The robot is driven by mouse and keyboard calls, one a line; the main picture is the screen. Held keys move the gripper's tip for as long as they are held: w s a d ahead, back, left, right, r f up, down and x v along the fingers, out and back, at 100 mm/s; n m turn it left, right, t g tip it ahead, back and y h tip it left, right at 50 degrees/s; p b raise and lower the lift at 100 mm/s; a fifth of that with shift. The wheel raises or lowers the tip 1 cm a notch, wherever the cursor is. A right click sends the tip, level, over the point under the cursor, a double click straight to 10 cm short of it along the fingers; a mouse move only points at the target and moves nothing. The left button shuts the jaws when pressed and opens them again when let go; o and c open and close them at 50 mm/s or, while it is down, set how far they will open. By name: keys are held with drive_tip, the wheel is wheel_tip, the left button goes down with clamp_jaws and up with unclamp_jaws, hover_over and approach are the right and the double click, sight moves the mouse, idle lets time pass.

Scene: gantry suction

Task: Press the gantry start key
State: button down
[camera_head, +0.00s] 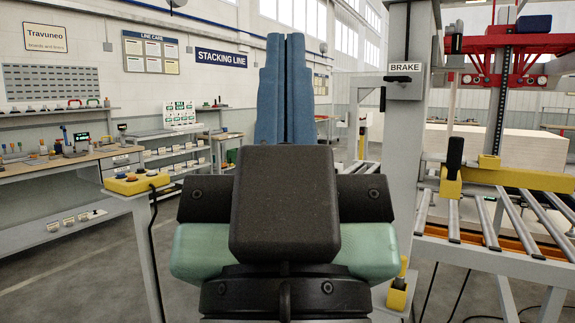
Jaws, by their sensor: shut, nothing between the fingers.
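A yellow control box (137,183) with several small buttons stands on a grey post left of centre. Its button labels are too small to read, so I cannot tell which is the start key. The gantry's red suction head (510,75) hangs from a dark vertical rail at the upper right. My gripper (285,38) is in the middle of the view, its two long blue fingers side by side and shut with nothing between them. The fingers point away and up, to the right of the control box and apart from it. My arm hides the floor behind it.
A roller conveyor (490,222) with yellow guides is at the right, beside a grey column with a BRAKE sign (404,67). A workbench (62,168) with tools is at the left. Cables lie on the floor at lower right. Floor at lower left is clear.

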wheel_tip(320, 180, up, 15)
drive_tip(key=p, duration=1.2)
